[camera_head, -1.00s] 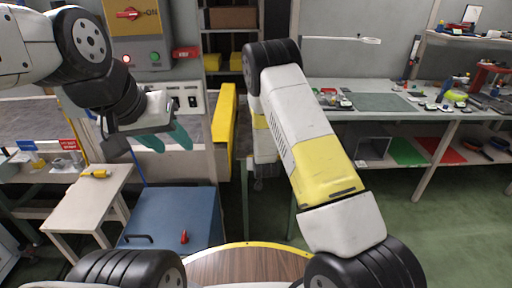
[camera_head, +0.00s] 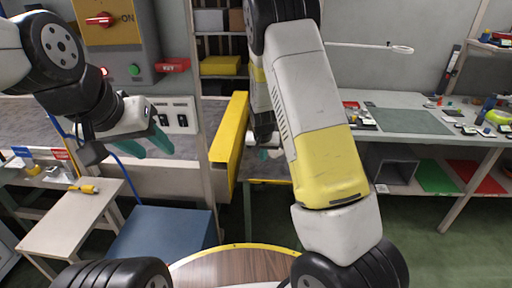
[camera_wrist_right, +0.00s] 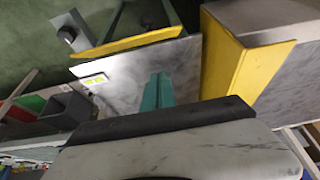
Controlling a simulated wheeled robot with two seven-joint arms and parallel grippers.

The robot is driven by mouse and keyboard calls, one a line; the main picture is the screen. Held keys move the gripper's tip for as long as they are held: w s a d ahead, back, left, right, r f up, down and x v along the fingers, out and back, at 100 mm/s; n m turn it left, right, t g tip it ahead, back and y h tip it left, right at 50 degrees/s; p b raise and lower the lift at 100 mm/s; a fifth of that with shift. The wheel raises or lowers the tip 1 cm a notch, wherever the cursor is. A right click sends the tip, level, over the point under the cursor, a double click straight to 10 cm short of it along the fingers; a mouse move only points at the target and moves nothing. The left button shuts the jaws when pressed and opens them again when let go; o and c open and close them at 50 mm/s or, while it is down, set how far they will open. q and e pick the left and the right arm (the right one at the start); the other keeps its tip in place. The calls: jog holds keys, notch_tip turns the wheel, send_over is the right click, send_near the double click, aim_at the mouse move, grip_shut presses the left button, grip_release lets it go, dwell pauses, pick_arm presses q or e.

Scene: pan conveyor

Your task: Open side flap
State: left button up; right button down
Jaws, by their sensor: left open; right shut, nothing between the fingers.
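The flap is not clearly identifiable. A yellow-edged panel (camera_head: 230,145) stands upright at the conveyor's end in the head view. The right wrist view shows a yellow angled piece (camera_wrist_right: 228,68) and, beside it, a grey plate (camera_wrist_right: 120,75) with a yellow edge and a small label. My right gripper (camera_wrist_right: 158,92) is shut and empty, its teal fingers in front of the grey plate; contact cannot be told.
A control box (camera_head: 115,40) with a red switch is on the wall. A blue cabinet (camera_head: 160,235) and a small beige table (camera_head: 75,220) stand at lower left. A workbench (camera_head: 405,118) with small parts is at right.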

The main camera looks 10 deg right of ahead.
notch_tip(320, 180, down, 8)
jog(key=shift+s+a+f, duration=0.1)
jog(key=shift+s+f, duration=0.2)
jog(key=shift+s, duration=0.05)
dwell(0.4)
